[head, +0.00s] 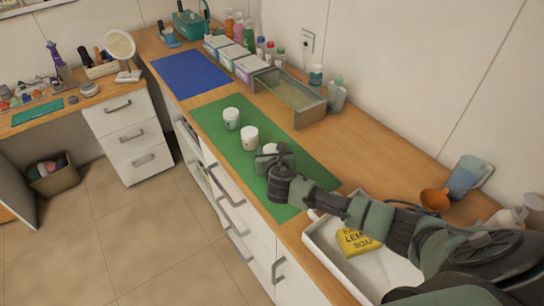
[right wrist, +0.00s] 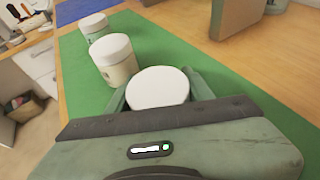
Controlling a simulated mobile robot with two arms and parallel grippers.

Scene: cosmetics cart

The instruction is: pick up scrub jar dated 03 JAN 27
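Three white-lidded jars stand in a row on the green mat (head: 222,146). The far jar (head: 231,119) has a pale bluish body and the middle jar (head: 249,138) a cream one. They also show in the right wrist view, the far jar (right wrist: 93,27) behind the middle jar (right wrist: 113,62). My right gripper (head: 270,158) is at the nearest jar (head: 270,148) and hides most of its body. In the right wrist view this jar's white lid (right wrist: 157,87) sits between my two fingers. Whether they press on it is unclear. No date is legible. My left gripper is out of view.
A glass-fronted bin (head: 290,97) and several boxes stand along the wall behind the mat. A white tray (head: 318,243) with a yellow soap pack (head: 356,243) lies near my right forearm. A blue mat (head: 190,73) farther back is clear.

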